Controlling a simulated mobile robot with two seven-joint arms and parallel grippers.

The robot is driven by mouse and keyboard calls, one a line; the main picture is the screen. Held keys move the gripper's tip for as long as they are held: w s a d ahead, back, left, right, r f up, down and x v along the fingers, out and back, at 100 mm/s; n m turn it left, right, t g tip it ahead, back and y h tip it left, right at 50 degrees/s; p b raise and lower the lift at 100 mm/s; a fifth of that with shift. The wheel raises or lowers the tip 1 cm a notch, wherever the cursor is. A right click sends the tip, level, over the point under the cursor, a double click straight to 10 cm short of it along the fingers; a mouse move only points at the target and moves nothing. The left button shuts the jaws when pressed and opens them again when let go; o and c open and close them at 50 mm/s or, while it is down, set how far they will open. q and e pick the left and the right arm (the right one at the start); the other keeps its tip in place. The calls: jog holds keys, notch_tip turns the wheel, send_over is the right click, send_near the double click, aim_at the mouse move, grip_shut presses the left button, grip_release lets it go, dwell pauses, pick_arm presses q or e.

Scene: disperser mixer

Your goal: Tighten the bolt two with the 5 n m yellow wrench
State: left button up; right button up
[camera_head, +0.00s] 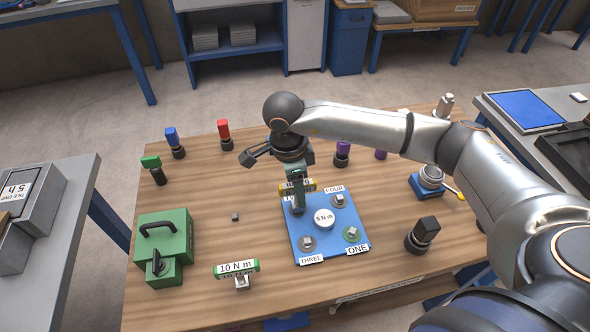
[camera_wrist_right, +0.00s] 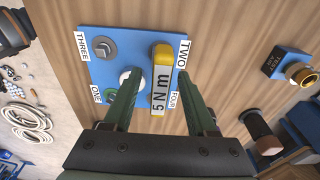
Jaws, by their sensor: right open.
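The blue plate (camera_head: 330,250) lies on the wooden table, with labelled bolts and a round "5 N m" disc. The yellow wrench (camera_head: 330,186), marked 5 N m, stands over the bolt at the TWO label (camera_wrist_right: 183,53); it also shows in the wrist view (camera_wrist_right: 162,60). It hides bolt two, so I cannot tell how they fit together. My right gripper (camera_head: 297,190) reaches down at the wrench. In the wrist view its fingers (camera_wrist_right: 155,75) are apart, one on either side of the wrench. My left gripper is not in view.
A green 10 N m wrench (camera_head: 237,268) stands front left beside a green toolbox (camera_head: 175,235). Green, blue (camera_head: 173,140), red (camera_head: 224,133) and purple (camera_head: 342,152) tools stand around the plate. A black-topped tool (camera_head: 424,233) is at right. Wood left of the plate is mostly clear.

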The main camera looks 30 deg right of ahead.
jog(key=shift+d+f, duration=0.2)
jog(key=shift+f, duration=1.15)
grip_shut()
jog(key=c, duration=0.7)
grip_release()
grip_shut()
